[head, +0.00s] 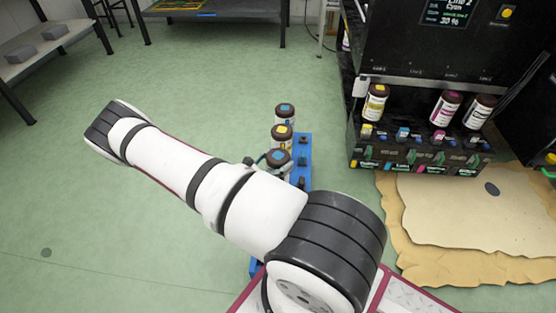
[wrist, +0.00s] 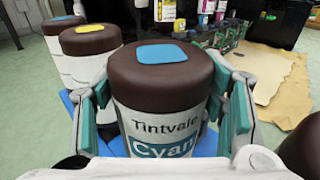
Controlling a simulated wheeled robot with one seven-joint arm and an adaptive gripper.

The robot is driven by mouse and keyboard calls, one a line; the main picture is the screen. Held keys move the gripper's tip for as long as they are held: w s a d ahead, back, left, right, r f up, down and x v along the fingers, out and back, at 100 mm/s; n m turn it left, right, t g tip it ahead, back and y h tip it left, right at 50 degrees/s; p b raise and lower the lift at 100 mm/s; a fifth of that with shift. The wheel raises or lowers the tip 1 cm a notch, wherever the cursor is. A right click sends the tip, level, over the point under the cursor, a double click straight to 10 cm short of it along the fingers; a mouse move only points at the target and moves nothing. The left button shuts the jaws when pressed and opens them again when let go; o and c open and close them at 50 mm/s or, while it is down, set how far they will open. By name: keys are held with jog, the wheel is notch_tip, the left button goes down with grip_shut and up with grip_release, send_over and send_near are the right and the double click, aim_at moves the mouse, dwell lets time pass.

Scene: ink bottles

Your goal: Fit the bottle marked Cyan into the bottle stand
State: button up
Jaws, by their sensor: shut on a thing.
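The bottle marked Cyan (wrist: 160,120) is white with a brown cap and a blue square on top. My gripper (wrist: 165,110) is shut on its sides, with teal finger pads left and right. In the head view this bottle (head: 279,157) is at the blue rack, partly hidden by my arm. Whether its base touches the rack cannot be told. The black bottle stand (head: 430,160) is at the upper right, apart from the gripper. It holds a yellow-label bottle (head: 375,102), a magenta-label bottle (head: 445,108) and a dark-label bottle (head: 479,112). A gap shows between the yellow and magenta bottles.
A yellow-topped bottle (head: 282,137) and another blue-topped bottle (head: 285,113) stand behind the held one, beside the blue rack (head: 302,150). A black machine (head: 460,45) rises over the stand. Brown sheets (head: 475,215) lie on the floor at right. Green floor is open at left.

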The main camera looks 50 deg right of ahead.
jog(key=o, duration=2)
notch_tip(320, 180, up, 10)
jog(key=shift+r, duration=0.1)
